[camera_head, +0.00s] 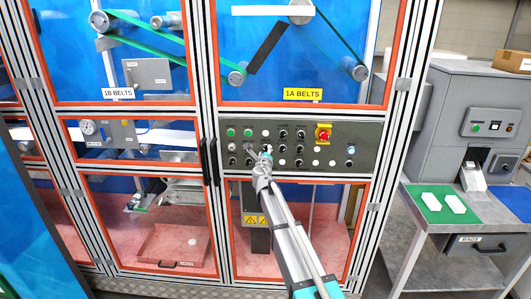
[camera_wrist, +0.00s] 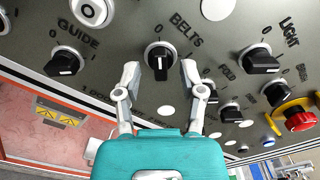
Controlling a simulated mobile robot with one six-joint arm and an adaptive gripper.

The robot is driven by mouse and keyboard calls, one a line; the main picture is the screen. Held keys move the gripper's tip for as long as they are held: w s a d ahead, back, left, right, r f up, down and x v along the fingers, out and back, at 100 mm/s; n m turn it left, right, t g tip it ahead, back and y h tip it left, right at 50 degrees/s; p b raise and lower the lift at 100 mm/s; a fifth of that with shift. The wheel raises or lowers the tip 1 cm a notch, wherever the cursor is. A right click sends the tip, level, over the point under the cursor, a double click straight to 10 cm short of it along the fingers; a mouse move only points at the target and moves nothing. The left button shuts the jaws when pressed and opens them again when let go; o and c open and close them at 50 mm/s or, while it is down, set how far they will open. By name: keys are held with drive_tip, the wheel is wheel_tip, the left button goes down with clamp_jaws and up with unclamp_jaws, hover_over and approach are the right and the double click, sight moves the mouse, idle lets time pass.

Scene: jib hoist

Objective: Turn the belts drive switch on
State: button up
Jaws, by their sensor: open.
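The black belts drive switch (camera_wrist: 160,57), a rotary knob under the label BELTS, sits on the grey control panel (camera_head: 345,135). Its raised grip stands roughly upright in the wrist view, with a pale mark at its lower end. I cannot tell surely which position it is in. My gripper (camera_wrist: 160,72) is open, with one fingertip to each side of the knob's lower part. I cannot tell whether the fingers touch it. In the head view my gripper (camera_head: 264,156) reaches the panel's lower left part and hides some controls.
The guide knob (camera_wrist: 65,62) is left of the belts knob. A red emergency button (camera_head: 323,133) is at the panel's right. Framed clear doors surround the panel.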

drive_tip(key=shift+w, duration=0.25)
clamp_jaws()
drive_tip(key=shift+m, duration=0.5)
drive_tip(key=m, duration=0.3)
drive_tip(key=shift+m, duration=0.3)
drive_tip(key=m, duration=1.3)
drive_tip(key=shift+m, duration=0.3)
